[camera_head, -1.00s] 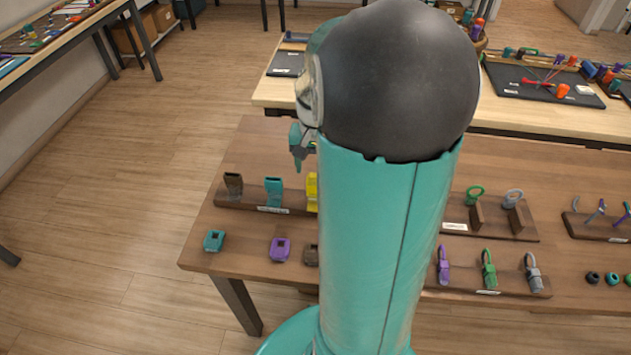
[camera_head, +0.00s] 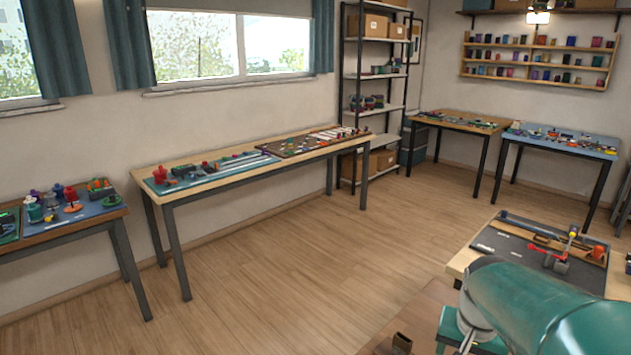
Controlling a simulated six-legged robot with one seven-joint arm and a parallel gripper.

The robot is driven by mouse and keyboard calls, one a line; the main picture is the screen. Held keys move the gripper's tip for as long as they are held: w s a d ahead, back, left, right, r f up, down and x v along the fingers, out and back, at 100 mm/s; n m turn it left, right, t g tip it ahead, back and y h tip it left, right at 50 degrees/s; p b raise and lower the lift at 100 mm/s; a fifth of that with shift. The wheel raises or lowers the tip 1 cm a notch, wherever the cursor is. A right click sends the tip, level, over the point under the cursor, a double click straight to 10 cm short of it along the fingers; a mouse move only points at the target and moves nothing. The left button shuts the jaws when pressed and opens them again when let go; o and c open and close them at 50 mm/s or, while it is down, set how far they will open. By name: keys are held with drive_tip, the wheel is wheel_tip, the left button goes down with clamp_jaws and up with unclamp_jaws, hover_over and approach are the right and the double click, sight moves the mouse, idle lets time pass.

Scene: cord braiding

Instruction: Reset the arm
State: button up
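My teal arm (camera_head: 545,305) fills the lower right corner of the head view, with a grey joint part at its left end. My gripper's fingers do not show in this view, so its opening is hidden. Below the arm, a strip of the brown work table shows at the bottom edge. A small dark brown piece (camera_head: 402,343) stands there, left of the arm and apart from it.
A black tray (camera_head: 495,243) with tools and an orange-handled item lies on a bench behind the arm. Long tables with trays stand along the left wall under the windows. A shelf rack (camera_head: 375,100) stands in the corner. The middle floor is clear.

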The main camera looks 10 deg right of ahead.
drive_tip(key=s+a+r+n+t, duration=0.2)
drive_tip(key=s+a+r+n, duration=0.1)
drive_tip(key=a, duration=0.4)
drive_tip(key=s+a+r+n+t+y, duration=0.1)
drive_tip(key=s+a+r+n+t, duration=0.1)
drive_tip(key=a, duration=0.6)
drive_tip(key=shift+s+a+r+n, duration=0.3)
drive_tip(key=shift+s+r+n, duration=0.65)
drive_tip(key=shift+s, duration=0.25)
drive_tip(key=c, duration=0.5)
drive_tip(key=shift+s, duration=0.1)
drive_tip(key=shift+c, duration=0.3)
